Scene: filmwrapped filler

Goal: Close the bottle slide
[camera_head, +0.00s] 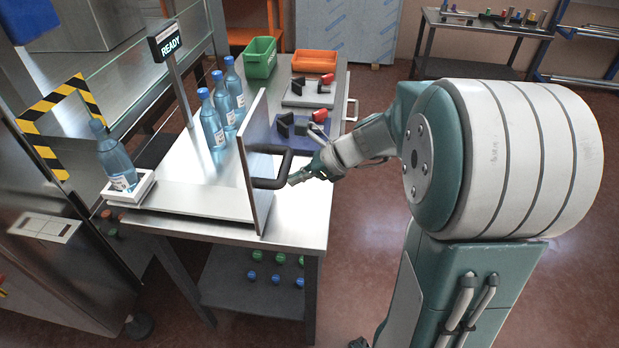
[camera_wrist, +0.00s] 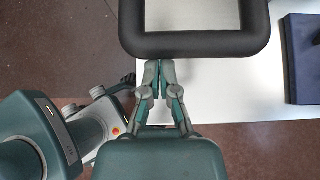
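The bottle slide is a pale flat plate (camera_head: 188,200) on the steel table, with an upright grey panel (camera_head: 257,165) at its right end. A black loop handle (camera_head: 268,184) sticks out from the panel; its bar also crosses the top of the wrist view (camera_wrist: 200,48). A blue bottle (camera_head: 113,160) stands tilted in a white holder (camera_head: 131,190) at the slide's left end, past the table edge. My gripper (camera_wrist: 160,66) has its fingertips together right at the handle bar, on the side away from the panel. Whether they touch the bar I cannot tell.
Three blue bottles (camera_head: 219,112) stand behind the slide. A blue pad (camera_head: 300,136) with black and red parts, a green bin (camera_head: 260,58) and an orange bin (camera_head: 314,61) are farther back. A READY sign (camera_head: 165,41) rises on a post. Striped frame (camera_head: 45,125) at left.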

